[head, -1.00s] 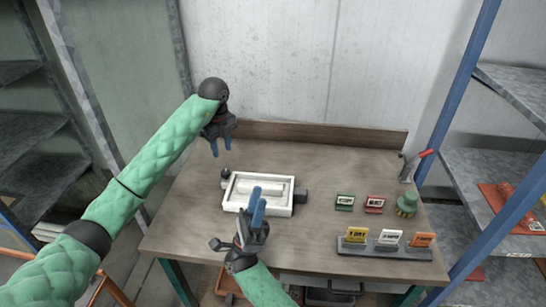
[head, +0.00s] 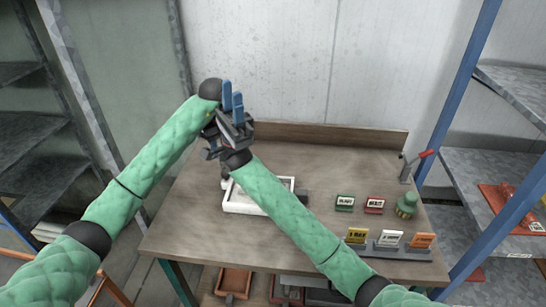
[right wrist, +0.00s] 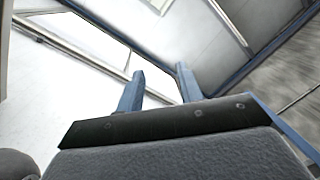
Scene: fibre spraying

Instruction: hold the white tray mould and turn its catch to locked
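The white tray mould (head: 237,208) lies on the wooden table (head: 185,225), left of its middle. My right forearm crosses in front and hides much of it. A dark block (head: 302,196) shows at its right end; its left end is partly covered, and I cannot make out the catch's position. My left gripper is mostly hidden behind the right one, below the left wrist.
Green and red labelled blocks (head: 345,202) (head: 374,205) and a green bottle-like item (head: 406,206) stand at the right. A grey rack (head: 405,252) holds yellow, white and orange cards. A red-handled tool (head: 408,170) stands at the back right. Shelves flank the table.

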